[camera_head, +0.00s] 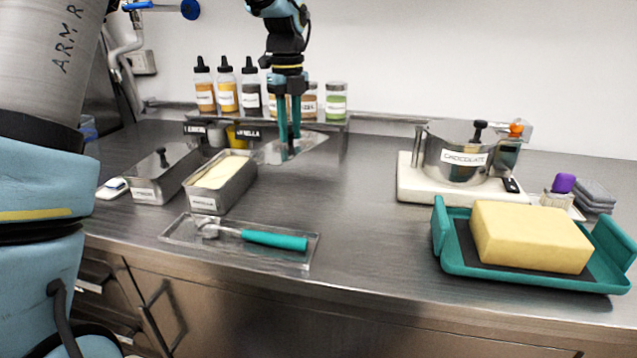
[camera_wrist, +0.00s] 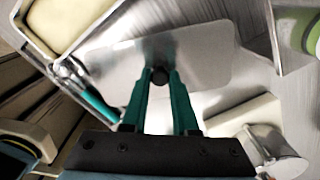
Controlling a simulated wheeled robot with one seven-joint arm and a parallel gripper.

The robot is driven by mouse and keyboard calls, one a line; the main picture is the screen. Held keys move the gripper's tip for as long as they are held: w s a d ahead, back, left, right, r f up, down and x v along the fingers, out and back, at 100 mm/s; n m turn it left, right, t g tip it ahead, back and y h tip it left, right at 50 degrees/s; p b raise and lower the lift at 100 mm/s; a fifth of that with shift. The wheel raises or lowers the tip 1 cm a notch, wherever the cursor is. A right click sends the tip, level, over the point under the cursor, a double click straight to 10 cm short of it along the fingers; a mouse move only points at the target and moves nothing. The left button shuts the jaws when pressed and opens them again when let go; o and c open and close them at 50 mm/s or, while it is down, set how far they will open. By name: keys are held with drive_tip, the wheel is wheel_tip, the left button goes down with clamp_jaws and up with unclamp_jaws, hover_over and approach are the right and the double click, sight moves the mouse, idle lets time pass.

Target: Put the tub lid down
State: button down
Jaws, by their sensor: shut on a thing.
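My gripper (camera_head: 290,146) is shut on the black knob of the flat metal tub lid (camera_head: 314,148). In the wrist view the lid (camera_wrist: 205,62) is a rounded rectangular plate, with the gripper's teal fingers (camera_wrist: 161,82) at its knob. The lid is at the back of the counter, right of and behind an open metal tub (camera_head: 228,196) of pale yellow ice cream. I cannot tell whether the lid touches the counter. Another metal tub (camera_head: 147,196) on the left has its lid on, knob up.
A clear tray (camera_head: 180,239) with a teal-handled scoop (camera_head: 275,240) lies in front. Several bottles and jars (camera_head: 227,90) line a back shelf. A chocolate pot (camera_head: 460,150) stands on a white base at right. A teal tray (camera_head: 445,262) holds a yellow block. The middle counter is clear.

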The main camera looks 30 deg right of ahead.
sight(295, 145)
drive_tip(key=f, duration=0.4)
drive_tip(key=d+f+p, duration=0.1)
drive_tip(key=f, duration=0.1)
drive_tip(key=shift+s+f, duration=0.1)
drive_tip(key=shift+s, duration=0.15)
drive_tip(key=shift+a+f+p, duration=0.1)
drive_tip(key=shift+f+p, duration=0.35)
drive_tip(key=shift+f, duration=1.7)
drive_tip(key=shift+f, duration=0.15)
drive_tip(key=c, duration=0.7)
unclamp_jaws()
wheel_tip(295, 145, up, 12)
drive_tip(key=shift+r+b, duration=0.2)
drive_tip(key=shift+b, duration=0.65)
